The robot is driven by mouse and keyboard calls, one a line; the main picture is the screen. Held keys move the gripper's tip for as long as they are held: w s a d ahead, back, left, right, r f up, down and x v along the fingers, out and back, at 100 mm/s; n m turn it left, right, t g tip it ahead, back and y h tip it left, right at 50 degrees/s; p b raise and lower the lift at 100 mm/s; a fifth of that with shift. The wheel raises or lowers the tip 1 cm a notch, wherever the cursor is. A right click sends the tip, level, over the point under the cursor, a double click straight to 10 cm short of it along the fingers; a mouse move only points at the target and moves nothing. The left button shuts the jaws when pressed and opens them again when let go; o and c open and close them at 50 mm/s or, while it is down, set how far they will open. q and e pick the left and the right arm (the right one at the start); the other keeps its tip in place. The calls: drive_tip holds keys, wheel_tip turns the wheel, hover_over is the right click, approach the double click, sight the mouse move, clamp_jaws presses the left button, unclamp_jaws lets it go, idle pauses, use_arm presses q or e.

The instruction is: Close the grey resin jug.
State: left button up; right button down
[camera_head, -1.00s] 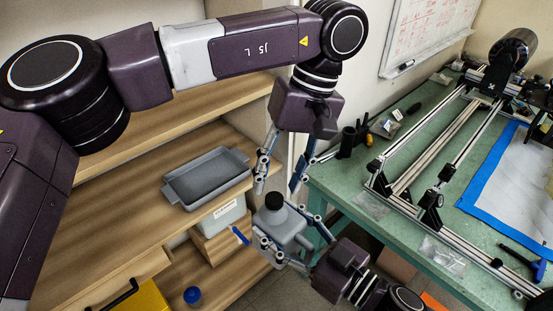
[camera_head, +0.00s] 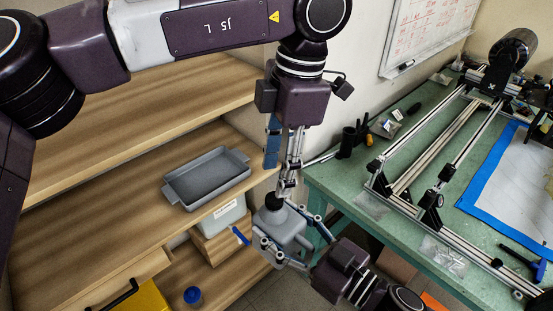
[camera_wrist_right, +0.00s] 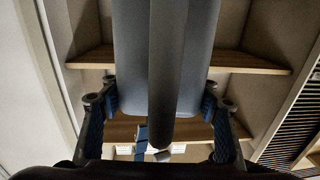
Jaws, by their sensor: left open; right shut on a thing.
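The grey resin jug (camera_head: 284,228) is upright in front of the shelves, with a black cap (camera_head: 274,200) at its top. How tightly the cap sits is not visible. My right gripper (camera_head: 287,237) is shut on the jug's body from the lower right. In the right wrist view the grey body of the jug (camera_wrist_right: 130,60) stands between its fingers (camera_wrist_right: 160,98). My left gripper (camera_head: 284,188) is open and points down just above the cap. Its fingers appear nearly edge-on and partly overlap, so whether they touch the cap cannot be told.
A grey tray (camera_head: 208,180) lies on the wooden shelf (camera_head: 125,215) at the left. A labelled pale container (camera_head: 222,219) and a blue cup-like item (camera_head: 193,295) are lower down. The green workbench (camera_head: 345,190) with a rail frame (camera_head: 408,165) stands close on the right.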

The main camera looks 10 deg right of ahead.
sight(274, 198)
use_arm(q)
drive_tip(key=n, duration=0.5)
drive_tip(key=shift+s+r, duration=0.1)
drive_tip(key=shift+r, duration=0.3)
drive_tip(key=n, duration=0.4)
drive_tip(key=shift+s+a+r+n+h, duration=0.1)
drive_tip(key=shift+r+n+h, duration=0.2)
drive_tip(key=shift+r+h, duration=0.1)
drive_tip(key=n, duration=0.4)
drive_tip(key=shift+s+r+n+t, duration=0.2)
drive_tip(key=shift+r+n+t, duration=0.1)
drive_tip(key=n, duration=0.4)
drive_tip(key=shift+s+a+r+h, duration=0.1)
drive_tip(key=shift+s+r+h, duration=0.05)
drive_tip(key=shift+r+h, duration=0.15)
drive_tip(key=shift+f, duration=0.1)
drive_tip(key=shift+a+f, duration=0.15)
drive_tip(key=shift+f, duration=3.85)
